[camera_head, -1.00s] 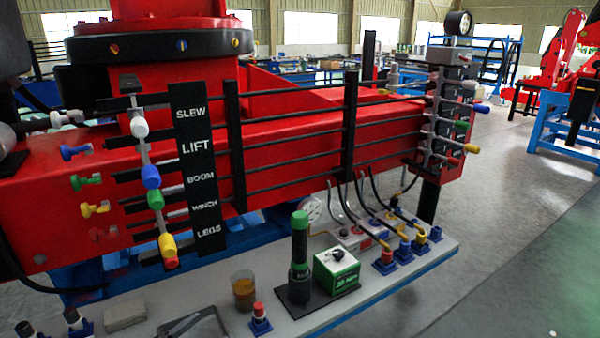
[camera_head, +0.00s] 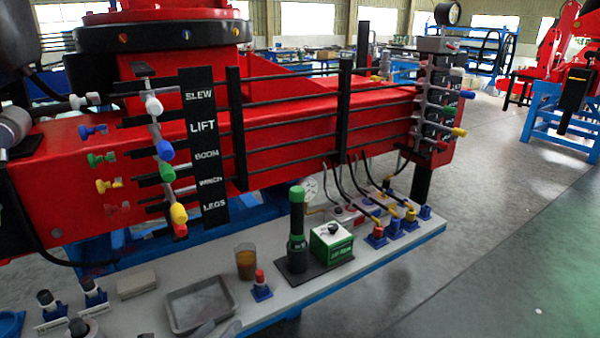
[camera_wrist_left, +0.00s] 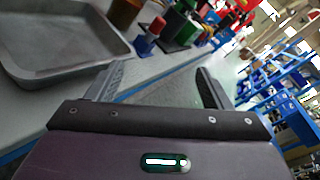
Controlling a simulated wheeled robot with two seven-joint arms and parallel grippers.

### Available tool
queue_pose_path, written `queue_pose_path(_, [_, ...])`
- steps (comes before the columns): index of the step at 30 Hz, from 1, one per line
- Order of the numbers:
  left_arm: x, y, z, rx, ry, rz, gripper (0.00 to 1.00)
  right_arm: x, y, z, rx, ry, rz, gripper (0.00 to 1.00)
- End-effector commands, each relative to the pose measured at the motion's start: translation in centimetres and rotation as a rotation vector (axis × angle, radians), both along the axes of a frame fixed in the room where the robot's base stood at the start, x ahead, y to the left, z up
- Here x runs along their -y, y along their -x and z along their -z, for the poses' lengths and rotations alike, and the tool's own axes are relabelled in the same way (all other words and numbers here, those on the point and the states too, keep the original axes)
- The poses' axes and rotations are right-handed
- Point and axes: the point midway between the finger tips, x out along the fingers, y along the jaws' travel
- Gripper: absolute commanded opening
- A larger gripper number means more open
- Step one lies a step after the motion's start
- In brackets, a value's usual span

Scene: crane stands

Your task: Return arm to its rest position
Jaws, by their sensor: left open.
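My left gripper (camera_wrist_left: 161,72) is open and empty in the wrist view, its two grey fingers spread over the edge of the bench. A grey metal tray (camera_wrist_left: 62,45) lies on the bench to the left of the fingers, apart from them. In the head view, only a small part of my left gripper (camera_head: 208,330) shows at the bottom edge, just in front of the tray (camera_head: 200,304). My right gripper is in neither view.
The red crane beam (camera_head: 290,130) with coloured levers and a label board (camera_head: 203,150) stands behind the bench (camera_head: 345,275). On the bench are a green-capped black cylinder (camera_head: 297,235), a green box (camera_head: 331,242), a brown cup (camera_head: 245,262) and a red-topped plug (camera_head: 261,284). Floor at right is open.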

Motion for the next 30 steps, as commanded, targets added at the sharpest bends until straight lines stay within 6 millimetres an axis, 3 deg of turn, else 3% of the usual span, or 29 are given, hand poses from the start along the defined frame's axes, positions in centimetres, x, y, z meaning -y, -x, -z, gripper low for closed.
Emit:
queue_pose_path(8, [2.4, 1.9, 1.0, -0.418, 0.502, -0.281, 0.74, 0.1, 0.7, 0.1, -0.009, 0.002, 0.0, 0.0])
queue_pose_path(15, [2.0, 7.4, 2.1, -0.888, 1.181, -0.827, 0.74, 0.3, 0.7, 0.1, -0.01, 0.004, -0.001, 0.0])
queue_pose_path(21, [0.4, 12.1, 2.5, -1.04, 1.527, -1.225, 0.74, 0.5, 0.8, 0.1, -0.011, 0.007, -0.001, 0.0])
queue_pose_path(30, [-1.5, 18.1, 2.4, -1.063, 1.839, -1.707, 0.74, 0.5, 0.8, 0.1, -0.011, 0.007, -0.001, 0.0])
